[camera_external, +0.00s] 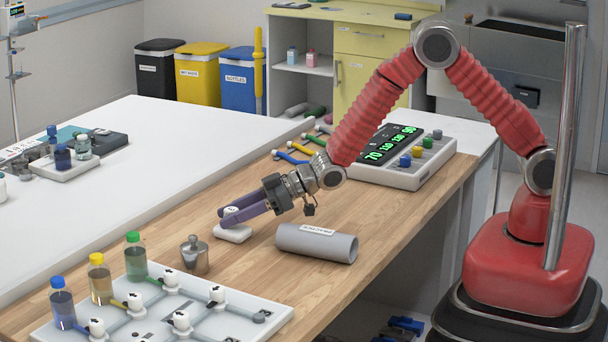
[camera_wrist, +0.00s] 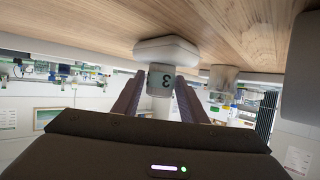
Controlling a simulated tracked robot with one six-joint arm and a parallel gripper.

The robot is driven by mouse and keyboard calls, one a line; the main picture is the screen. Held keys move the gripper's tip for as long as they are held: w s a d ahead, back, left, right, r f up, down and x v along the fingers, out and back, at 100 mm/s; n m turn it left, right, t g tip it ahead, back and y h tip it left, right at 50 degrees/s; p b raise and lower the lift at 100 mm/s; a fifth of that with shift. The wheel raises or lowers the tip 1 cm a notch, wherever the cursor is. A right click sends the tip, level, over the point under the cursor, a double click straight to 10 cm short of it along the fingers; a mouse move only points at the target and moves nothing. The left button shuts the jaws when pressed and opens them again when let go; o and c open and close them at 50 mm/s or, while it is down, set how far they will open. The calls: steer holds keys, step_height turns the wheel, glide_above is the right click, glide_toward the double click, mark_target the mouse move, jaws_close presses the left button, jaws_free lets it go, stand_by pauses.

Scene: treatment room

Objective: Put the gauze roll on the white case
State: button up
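The white case (camera_external: 233,234) is a small rounded block on the wooden worktop. It also shows in the wrist view (camera_wrist: 166,46), where the scene appears upside down. The gauze roll (camera_wrist: 162,79) is a short pale cylinder with a dark mark; it stands upright against the case's top face. In the external view only a bit of the roll (camera_external: 231,211) shows between the fingers. My gripper (camera_external: 226,217) has two purple fingers, one on each side of the roll. In the wrist view my gripper (camera_wrist: 160,80) looks open, with a gap at the roll's left side.
A grey tube (camera_external: 316,243) lies right of the case and a metal weight (camera_external: 194,255) stands in front. A tray with bottles (camera_external: 225,315) fills the near left. A display unit (camera_external: 405,157) and colored tools (camera_external: 291,156) are farther back.

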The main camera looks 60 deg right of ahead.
steer(key=shift+o, duration=0.9)
steer(key=shift+r, duration=0.1)
steer(key=shift+s+d+r, duration=0.25)
steer(key=shift+s+d, duration=0.1)
steer(key=v, duration=1.1)
steer(key=shift+f, duration=0.1)
